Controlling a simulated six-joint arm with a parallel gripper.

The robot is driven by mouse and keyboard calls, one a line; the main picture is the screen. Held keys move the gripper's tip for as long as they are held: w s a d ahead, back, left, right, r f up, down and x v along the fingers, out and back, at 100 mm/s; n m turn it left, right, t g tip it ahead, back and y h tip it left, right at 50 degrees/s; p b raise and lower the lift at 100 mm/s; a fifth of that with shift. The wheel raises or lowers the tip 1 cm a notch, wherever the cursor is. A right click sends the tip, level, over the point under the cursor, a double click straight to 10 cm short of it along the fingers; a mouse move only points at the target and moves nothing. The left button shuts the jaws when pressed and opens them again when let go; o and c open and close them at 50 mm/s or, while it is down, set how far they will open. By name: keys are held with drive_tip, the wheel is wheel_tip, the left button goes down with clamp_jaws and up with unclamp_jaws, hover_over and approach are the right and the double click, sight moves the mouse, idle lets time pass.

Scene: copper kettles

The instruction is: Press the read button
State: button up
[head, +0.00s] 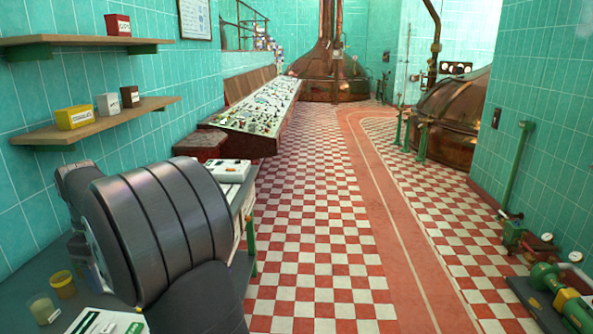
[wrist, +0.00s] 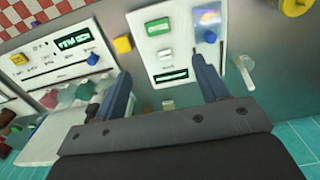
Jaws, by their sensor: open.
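My gripper (wrist: 161,66) is open in the wrist view, its two blue-grey fingers apart and nothing between them. A white instrument panel (wrist: 181,65) lies beyond and between the fingers. I cannot read which button is labelled read. Whether the fingers touch the panel is unclear. In the head view my gripper is hidden.
A small clear cup (wrist: 243,72) is at the right. In the head view, jars (head: 62,284) stand on the bench; shelves (head: 85,40) hang on the wall.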

clamp_jaws()
idle(1.4)
